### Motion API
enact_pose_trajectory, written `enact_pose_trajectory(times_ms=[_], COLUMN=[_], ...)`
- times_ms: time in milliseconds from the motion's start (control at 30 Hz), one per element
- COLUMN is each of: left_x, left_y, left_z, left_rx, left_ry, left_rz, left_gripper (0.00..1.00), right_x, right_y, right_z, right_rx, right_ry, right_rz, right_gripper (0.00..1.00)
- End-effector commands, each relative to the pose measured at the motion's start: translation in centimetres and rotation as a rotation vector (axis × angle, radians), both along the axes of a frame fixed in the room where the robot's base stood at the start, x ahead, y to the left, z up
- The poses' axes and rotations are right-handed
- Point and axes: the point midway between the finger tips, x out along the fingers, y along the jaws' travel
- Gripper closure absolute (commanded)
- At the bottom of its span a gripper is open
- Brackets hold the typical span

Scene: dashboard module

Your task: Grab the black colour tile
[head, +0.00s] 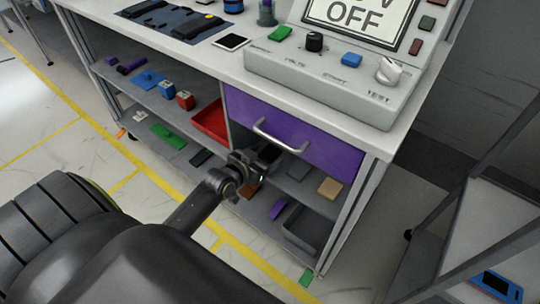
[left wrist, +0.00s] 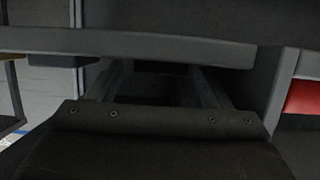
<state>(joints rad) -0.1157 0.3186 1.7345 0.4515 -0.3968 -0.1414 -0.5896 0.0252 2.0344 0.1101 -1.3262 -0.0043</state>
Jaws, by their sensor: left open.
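My left gripper (head: 264,158) is at the open shelves under the bench, below the purple drawer. In the left wrist view its two fingers (left wrist: 160,85) are apart, with a dark gap between them. A dark shape (left wrist: 160,67) shows beyond the fingertips, just under a grey shelf edge; I cannot tell whether it is a tile. In the head view a dark, flat tile (head: 201,157) lies on the lower shelf, left of the gripper. Another dark grey tile (head: 298,170) lies right of the gripper. I cannot tell which is black. My right gripper is out of view.
The purple drawer (head: 290,134) with its handle is above the gripper. A red tray (head: 211,121) is to the left. A brown tile (head: 249,188), a tan tile (head: 329,188), a purple tile (head: 277,208) and a dark bin (head: 318,226) are on the lower shelves.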

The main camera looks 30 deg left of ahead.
Motion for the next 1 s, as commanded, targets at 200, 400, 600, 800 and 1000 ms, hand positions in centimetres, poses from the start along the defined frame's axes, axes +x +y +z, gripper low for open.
enact_pose_trajectory(times_ms=[200, 400, 600, 800, 1000], left_x=[0.92, 0.87, 0.85, 0.85, 0.9], left_y=[-0.07, -0.07, -0.07, -0.07, -0.06], left_z=[-0.34, -0.31, -0.31, -0.29, -0.17], left_rx=[0.0, 0.0, 0.0, 0.0, 0.001], left_ry=[0.0, 0.0, 0.0, 0.0, 0.0], left_rz=[0.001, 0.001, 0.001, 0.001, 0.002], left_gripper=[0.27, 0.36, 0.63, 0.75, 0.76], right_x=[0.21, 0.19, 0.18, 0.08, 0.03], right_y=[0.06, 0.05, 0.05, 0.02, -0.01], right_z=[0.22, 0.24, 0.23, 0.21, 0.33], right_rx=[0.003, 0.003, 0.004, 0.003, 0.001], right_ry=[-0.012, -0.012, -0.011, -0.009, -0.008], right_rz=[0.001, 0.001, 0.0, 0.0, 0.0], right_gripper=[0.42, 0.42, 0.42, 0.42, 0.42])
